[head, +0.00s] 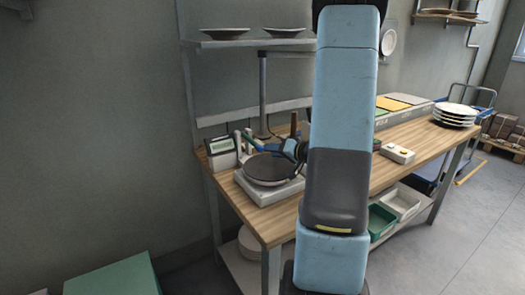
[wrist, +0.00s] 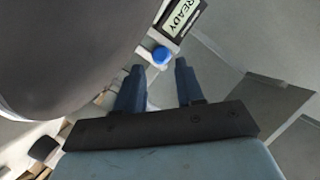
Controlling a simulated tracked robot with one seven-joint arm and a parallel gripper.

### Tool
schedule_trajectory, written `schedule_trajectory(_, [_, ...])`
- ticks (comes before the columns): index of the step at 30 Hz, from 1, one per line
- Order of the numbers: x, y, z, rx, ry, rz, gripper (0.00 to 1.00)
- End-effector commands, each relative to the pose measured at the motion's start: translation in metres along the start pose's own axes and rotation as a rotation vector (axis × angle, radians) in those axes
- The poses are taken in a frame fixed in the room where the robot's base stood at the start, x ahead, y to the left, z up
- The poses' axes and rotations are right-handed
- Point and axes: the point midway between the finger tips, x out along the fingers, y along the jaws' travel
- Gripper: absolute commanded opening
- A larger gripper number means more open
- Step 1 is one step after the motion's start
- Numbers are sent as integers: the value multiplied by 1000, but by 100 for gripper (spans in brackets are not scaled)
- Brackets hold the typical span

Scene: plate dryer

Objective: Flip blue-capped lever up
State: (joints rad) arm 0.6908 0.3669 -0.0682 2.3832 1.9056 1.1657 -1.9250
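In the wrist view the lever's round blue cap (wrist: 161,54) sits just beyond my fingertips, between their lines. It is beside the display unit (wrist: 180,14), whose screen reads READY. My gripper (wrist: 158,69) is open, with two dark blue fingers apart and nothing visible between them. In the head view my gripper (head: 258,145) reaches left over the back of the dark round plate (head: 270,169), towards the display unit (head: 221,152). The blue cap is hard to tell from my blue fingers there. The lever's tilt is unclear.
The dark round plate stands on a pale base (head: 262,194) and fills the wrist view's left. A post (head: 263,90) rises behind. A control box (head: 397,153) and stacked white plates (head: 455,113) stand farther right on the wooden bench (head: 281,222). A shelf (head: 245,43) hangs above.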

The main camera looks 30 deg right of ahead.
Motion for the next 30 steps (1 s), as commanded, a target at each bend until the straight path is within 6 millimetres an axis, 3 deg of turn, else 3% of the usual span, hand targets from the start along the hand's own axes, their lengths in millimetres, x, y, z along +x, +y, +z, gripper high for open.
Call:
schedule_trajectory(6, [38,0,1,2,-3,-1,37])
schedule_trajectory(12, [60,0,1,0,-2,-1,37])
schedule_trajectory(25, [67,0,0,1,0,1,37])
schedule_trajectory(30, [67,0,0,1,0,1,22])
